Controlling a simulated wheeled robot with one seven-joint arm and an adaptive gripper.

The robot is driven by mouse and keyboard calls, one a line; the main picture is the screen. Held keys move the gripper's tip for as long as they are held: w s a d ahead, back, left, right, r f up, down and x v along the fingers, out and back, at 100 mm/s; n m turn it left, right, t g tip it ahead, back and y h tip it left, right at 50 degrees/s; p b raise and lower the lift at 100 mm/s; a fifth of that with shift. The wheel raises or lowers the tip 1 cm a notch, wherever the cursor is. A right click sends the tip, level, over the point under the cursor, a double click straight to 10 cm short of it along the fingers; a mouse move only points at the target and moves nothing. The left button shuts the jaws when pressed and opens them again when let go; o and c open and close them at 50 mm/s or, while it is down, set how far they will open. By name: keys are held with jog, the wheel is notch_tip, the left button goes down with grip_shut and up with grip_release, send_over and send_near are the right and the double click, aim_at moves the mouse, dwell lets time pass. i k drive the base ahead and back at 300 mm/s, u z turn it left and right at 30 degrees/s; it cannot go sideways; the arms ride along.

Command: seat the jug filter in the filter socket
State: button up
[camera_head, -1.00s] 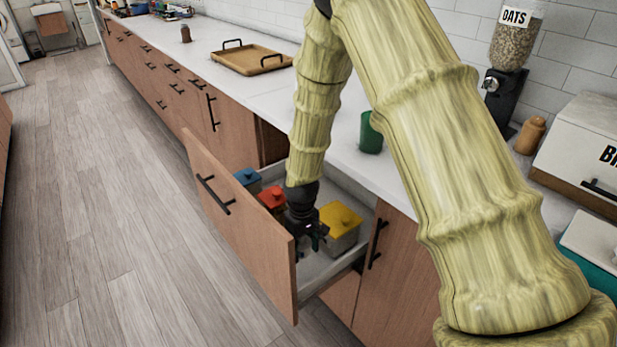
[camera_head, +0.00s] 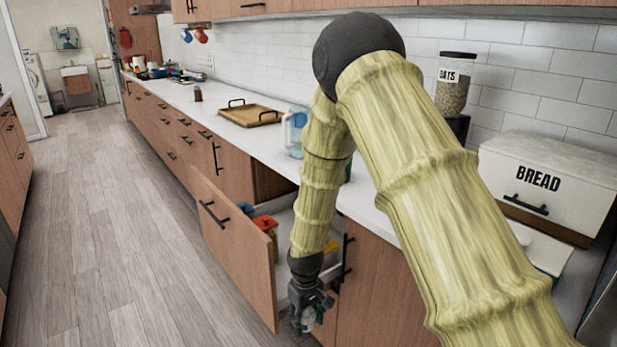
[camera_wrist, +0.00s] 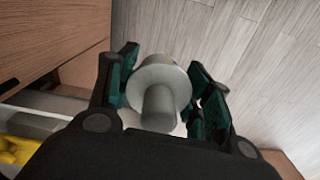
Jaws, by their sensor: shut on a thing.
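My gripper (camera_head: 308,312) is at the right end of the open drawer, low in front of the cabinet fronts. In the wrist view its green-padded fingers stand on both sides of a pale grey round piece with a narrower stem, which I take to be the jug filter (camera_wrist: 158,106). The gripper is shut on it. In the head view only a small pale bit of it shows. A clear bluish jug (camera_head: 296,132) with a handle stands on the counter, partly hidden behind my arm. The filter socket cannot be made out.
The open drawer (camera_head: 236,245) holds a blue-lidded box (camera_head: 245,208), a red-lidded box (camera_head: 265,223) and something yellow (camera_wrist: 22,150). A wooden tray (camera_head: 250,114), an oats dispenser (camera_head: 455,85) and a bread box (camera_head: 545,185) stand on the counter. The floor at left is clear.

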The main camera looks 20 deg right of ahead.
aim_at(300, 126)
jog(key=k, duration=0.9)
jog(key=u, duration=1.1)
jog(key=i, duration=1.25)
jog(key=z, duration=1.95)
